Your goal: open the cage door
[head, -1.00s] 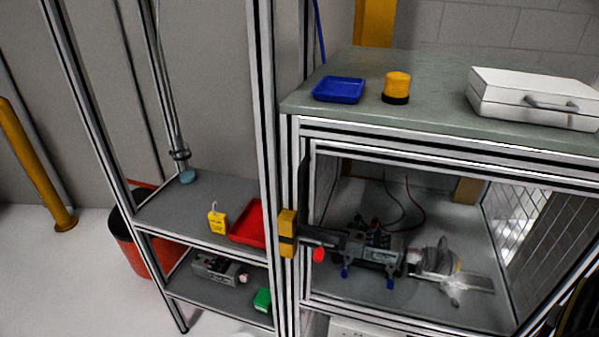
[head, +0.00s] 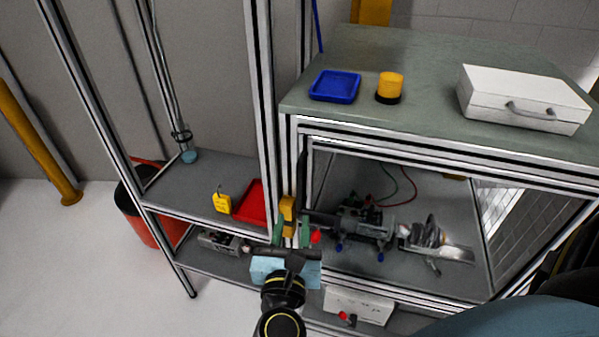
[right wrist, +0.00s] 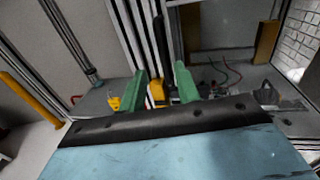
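The cage door (head: 400,153) is a silver-framed front under the grey-green worktop. It appears closed, though I cannot tell for sure. A tall black handle (head: 303,170) stands at its left edge, with a yellow latch block (head: 287,210) lower on the left post. My right gripper (head: 292,232) is open just below and in front of the latch block. In the right wrist view, its two green fingers (right wrist: 162,86) stand apart, with the yellow block (right wrist: 156,91) seen between them and the black handle (right wrist: 161,38) beyond. Contact cannot be seen. My left gripper is not in view.
Inside the cage is a dark motor rig (head: 355,220) with wires. A blue tray (head: 335,86), yellow beacon (head: 389,86) and white case (head: 523,98) sit on top. A shelf to the left holds a red tray (head: 249,204) and yellow tag (head: 222,203).

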